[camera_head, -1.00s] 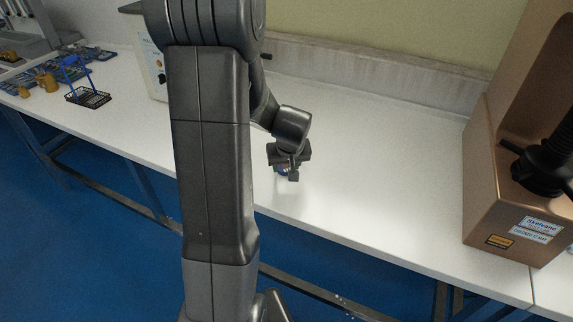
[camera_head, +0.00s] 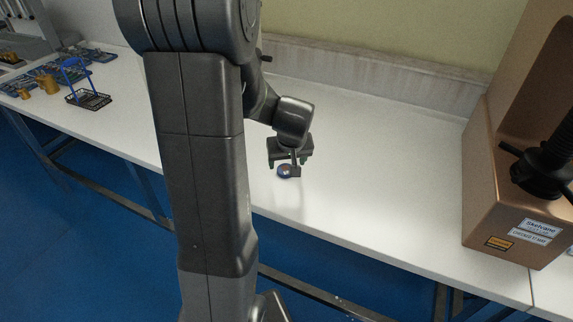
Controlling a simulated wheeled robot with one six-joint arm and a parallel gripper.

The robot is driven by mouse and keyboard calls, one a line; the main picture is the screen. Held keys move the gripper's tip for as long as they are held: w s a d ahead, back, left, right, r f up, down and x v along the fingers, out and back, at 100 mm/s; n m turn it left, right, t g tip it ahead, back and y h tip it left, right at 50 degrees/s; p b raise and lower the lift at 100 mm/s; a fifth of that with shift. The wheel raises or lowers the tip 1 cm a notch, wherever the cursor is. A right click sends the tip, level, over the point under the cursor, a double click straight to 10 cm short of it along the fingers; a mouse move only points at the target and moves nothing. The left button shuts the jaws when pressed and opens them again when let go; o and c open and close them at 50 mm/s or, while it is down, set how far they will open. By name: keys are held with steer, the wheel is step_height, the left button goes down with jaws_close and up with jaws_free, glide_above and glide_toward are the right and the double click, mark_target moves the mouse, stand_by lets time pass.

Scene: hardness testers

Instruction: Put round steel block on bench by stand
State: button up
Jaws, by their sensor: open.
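The round block (camera_head: 285,171) lies on the white bench (camera_head: 372,180), near the bench's front edge. It looks like a small disc with a dark blue side and a greyish-red top. My gripper (camera_head: 291,168) is open and points down just above and beside the block. One finger overlaps the block in the picture, and I cannot tell whether it touches. The copper-coloured tester stand (camera_head: 483,195) is on the bench at the right, with a dark spindle and labels on its front.
My arm hides part of the bench on the left. A black wire basket with a blue handle (camera_head: 88,99), brass-coloured weights (camera_head: 47,83) and blue trays (camera_head: 98,55) sit at the far left. The bench between my gripper and the stand is clear.

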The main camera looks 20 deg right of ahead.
steer(key=v, duration=0.8)
steer(key=shift+p, duration=0.3)
